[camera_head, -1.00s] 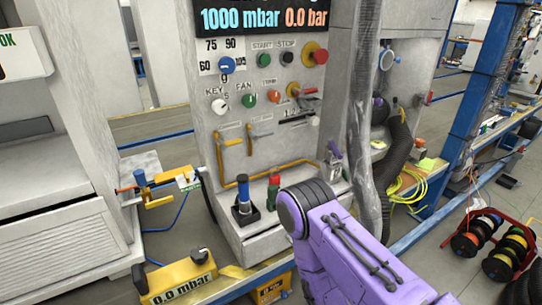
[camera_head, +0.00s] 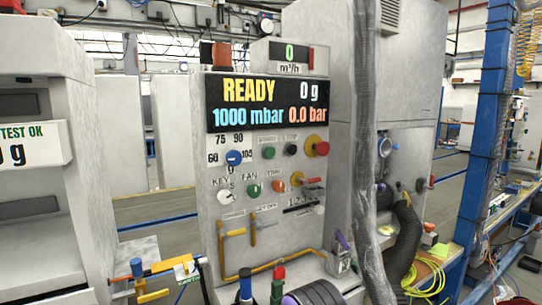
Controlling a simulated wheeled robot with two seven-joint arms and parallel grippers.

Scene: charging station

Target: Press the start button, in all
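The start button is a green round button (camera_head: 268,153) on the grey control panel of the charging station (camera_head: 208,200). It sits below the display screen (camera_head: 255,103), which reads READY, 0 g, 1000 mbar and 0.0 bar. A black stop button (camera_head: 291,150) is just to its right, and a red mushroom button on a yellow ring (camera_head: 317,148) is further right. Nothing covers the start button. Neither of my grippers is in view.
A blue-knobbed dial (camera_head: 234,158), a green fan button (camera_head: 253,190), an orange button (camera_head: 278,186) and a white key knob (camera_head: 224,197) surround the start button. A thick grey hose (camera_head: 366,120) hangs at the panel's right. Yellow pipes (camera_head: 250,271) cross the lower panel.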

